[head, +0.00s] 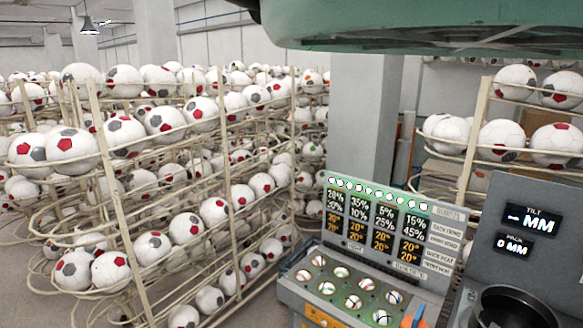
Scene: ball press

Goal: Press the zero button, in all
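No button that I can read as "zero" shows in the head view. At the lower right stands a dark grey display panel (489,245). Its upper screen (532,220) is headed TILT and reads "– MM"; its lower screen (512,245) reads "0 MM". Left of it is a grey-green console (345,271) with several round pale pieces, some marked red or green, on its sloped top. A board (376,225) of percentages and labels stands behind them. My gripper is not in view.
Wire racks (290,130) full of footballs fill the left and middle. Another ball rack (470,150) stands at right behind the panel. A grey pillar (362,120) is between them. A large green part (430,22) overhangs the top right. A dark round vessel (515,305) sits bottom right.

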